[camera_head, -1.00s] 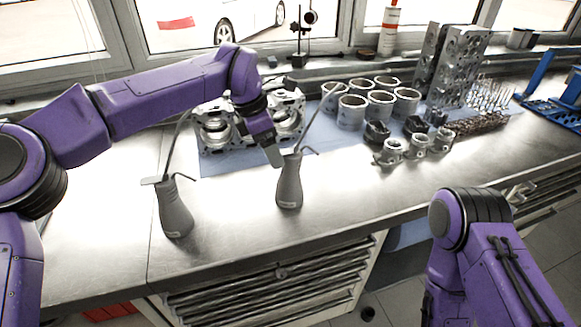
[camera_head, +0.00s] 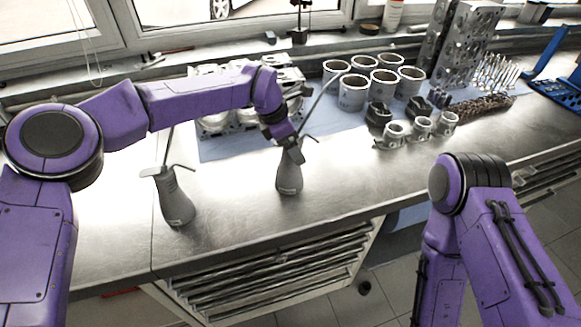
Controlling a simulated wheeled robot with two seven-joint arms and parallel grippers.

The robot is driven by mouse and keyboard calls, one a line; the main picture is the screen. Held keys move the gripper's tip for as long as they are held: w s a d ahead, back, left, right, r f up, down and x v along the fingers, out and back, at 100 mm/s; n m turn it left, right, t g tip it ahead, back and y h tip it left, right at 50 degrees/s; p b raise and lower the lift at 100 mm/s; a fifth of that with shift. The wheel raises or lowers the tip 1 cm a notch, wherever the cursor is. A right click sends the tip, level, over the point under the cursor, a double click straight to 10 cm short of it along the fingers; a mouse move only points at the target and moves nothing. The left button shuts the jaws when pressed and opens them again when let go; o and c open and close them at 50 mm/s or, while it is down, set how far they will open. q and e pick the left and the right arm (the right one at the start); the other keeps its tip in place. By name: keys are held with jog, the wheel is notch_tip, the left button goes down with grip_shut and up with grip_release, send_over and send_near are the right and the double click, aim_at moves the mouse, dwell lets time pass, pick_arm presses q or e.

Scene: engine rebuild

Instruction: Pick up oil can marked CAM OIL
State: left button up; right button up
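Two grey oil cans with thin spouts stand upright on the metal workbench. One oil can (camera_head: 175,199) is at the left; the other oil can (camera_head: 289,178) is nearer the middle. Their markings are too small to read, so I cannot tell which is CAM OIL. My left gripper (camera_head: 293,152) is at the top of the middle can, in front of or around its neck. Its fingers are too small and overlapped to tell whether they are open or shut on the can. My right arm is at the lower right; its gripper is out of view.
Behind the cans, a blue mat (camera_head: 216,149) holds engine parts. Several cylinder liners (camera_head: 353,92) and small metal parts (camera_head: 421,127) stand to the right of the middle can. The bench (camera_head: 235,212) is bare between the cans and along its front edge.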

pick_arm(q)
jog(key=shift+a, duration=0.1)
grip_shut()
jog(key=shift+w+r, duration=0.1)
jog(key=shift+r, duration=0.05)
